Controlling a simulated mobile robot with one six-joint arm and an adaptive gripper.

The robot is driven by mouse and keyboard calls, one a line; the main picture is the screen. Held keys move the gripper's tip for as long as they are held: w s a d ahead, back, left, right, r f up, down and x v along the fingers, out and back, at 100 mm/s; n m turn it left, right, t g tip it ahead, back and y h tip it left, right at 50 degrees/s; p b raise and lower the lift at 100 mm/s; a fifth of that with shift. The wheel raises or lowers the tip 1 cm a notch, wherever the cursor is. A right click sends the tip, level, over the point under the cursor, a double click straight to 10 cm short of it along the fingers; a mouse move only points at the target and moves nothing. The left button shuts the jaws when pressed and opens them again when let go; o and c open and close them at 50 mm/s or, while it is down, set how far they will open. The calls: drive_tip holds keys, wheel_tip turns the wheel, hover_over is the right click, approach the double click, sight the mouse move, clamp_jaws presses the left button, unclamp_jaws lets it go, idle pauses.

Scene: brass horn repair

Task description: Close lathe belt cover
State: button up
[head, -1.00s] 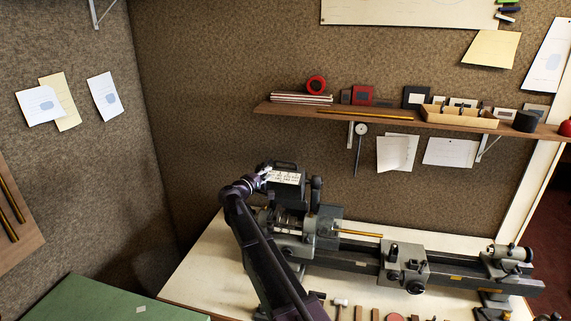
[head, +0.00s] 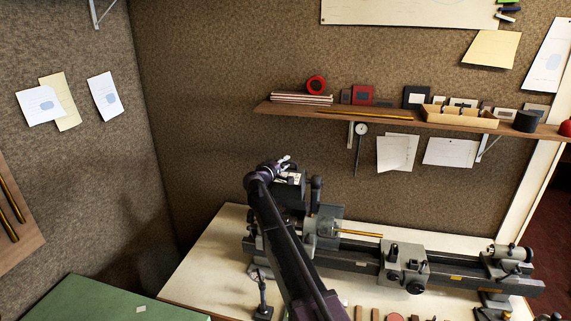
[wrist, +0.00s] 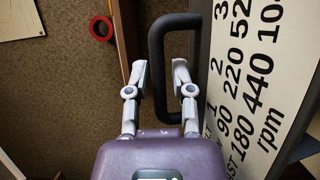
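The lathe belt cover is a dark grey box (head: 292,196) at the left end of the lathe, partly hidden by my arm in the head view. In the wrist view its white speed plate (wrist: 255,75) with black numbers fills the right side. A black bar handle (wrist: 157,65) stands out to the left of the plate. My gripper (wrist: 160,75) is open, with its two grey fingers apart and the handle's long bar between them in the picture. Contact with the bar cannot be told. In the head view my gripper (head: 284,163) is at the cover's top.
The lathe bed (head: 345,262) runs right from the headstock, with a brass rod (head: 362,234) and a carriage (head: 403,267). A wooden shelf (head: 390,121) with boxes hangs on the wall above. Small tools lie along the bench front.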

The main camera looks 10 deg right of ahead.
clamp_jaws()
